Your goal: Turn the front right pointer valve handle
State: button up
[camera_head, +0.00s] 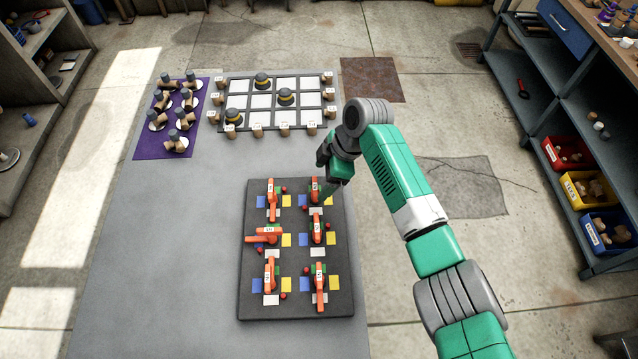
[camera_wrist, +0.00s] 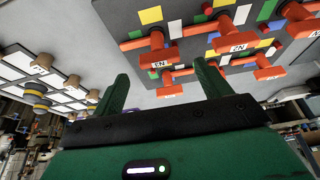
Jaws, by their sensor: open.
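A dark valve board (camera_head: 262,311) lies flat on the grey table with several orange pointer handles in two columns and three rows. The nearest right handle (camera_head: 319,287) points roughly along the board's length; nothing touches it. The middle right handle (camera_head: 317,228) and far right handle (camera_head: 315,190) stand in the same column. My gripper (camera_head: 324,191) is low over the board's far right corner, close beside the far right handle. In the wrist view my gripper (camera_wrist: 161,71) is open, with an orange handle (camera_wrist: 158,57) showing between and beyond the fingertips. Whether they touch is unclear.
Other orange handles fill the left column; the middle left one (camera_head: 264,236) points left. Beyond the board are a game grid (camera_head: 262,101) with several pegs and a purple mat (camera_head: 147,148) with several pieces. The grey table (camera_head: 170,260) is bare left of the board.

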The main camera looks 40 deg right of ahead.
aim_at(315, 186)
jog(key=x, duration=0.4)
jog(key=c, duration=1)
jog(key=shift+r+m, duration=0.15)
jog(key=shift+m, duration=0.15)
